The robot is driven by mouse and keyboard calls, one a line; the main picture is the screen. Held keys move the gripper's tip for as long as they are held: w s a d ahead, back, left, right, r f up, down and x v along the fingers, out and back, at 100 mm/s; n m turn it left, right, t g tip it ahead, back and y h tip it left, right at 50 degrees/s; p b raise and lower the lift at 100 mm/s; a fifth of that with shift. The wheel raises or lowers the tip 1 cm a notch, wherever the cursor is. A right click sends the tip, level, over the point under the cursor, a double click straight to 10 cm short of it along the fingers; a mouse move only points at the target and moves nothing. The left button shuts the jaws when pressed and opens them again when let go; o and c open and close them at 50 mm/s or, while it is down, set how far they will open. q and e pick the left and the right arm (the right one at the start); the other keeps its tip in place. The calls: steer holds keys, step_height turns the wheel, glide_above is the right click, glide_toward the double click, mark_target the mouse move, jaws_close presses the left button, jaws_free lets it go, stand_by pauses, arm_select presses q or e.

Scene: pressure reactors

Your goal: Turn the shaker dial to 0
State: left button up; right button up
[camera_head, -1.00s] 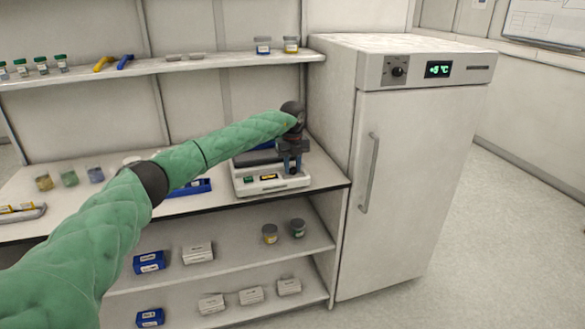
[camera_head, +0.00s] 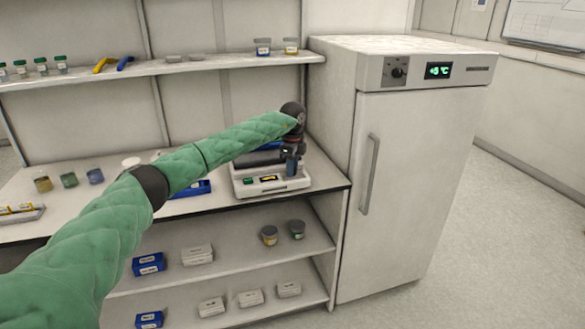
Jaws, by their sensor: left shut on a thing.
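The shaker (camera_head: 246,188) is a white box with a dark blue top, on the right end of the bench, close to the fridge. Its front panel has a green button (camera_head: 248,181) and a small lit orange display (camera_head: 269,178), too small to read. My left gripper (camera_head: 291,171) points down at the right end of that front panel and is shut on the shaker dial. The dial itself is hidden by the fingers. My right gripper is not in view.
A white fridge (camera_head: 410,190) stands right of the bench. A blue tray (camera_head: 192,188) lies left of the shaker. Several jars (camera_head: 69,180) stand at the bench's left. A shelf (camera_head: 200,65) with jars and tools runs above; lower shelves hold boxes.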

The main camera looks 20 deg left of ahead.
arm_select(q)
steer(key=shift+w+r+n, duration=0.1)
steer(key=shift+r+n, duration=0.1)
steer(key=shift+n, duration=0.4)
steer(key=o, duration=1)
steer(key=shift+f, duration=0.2)
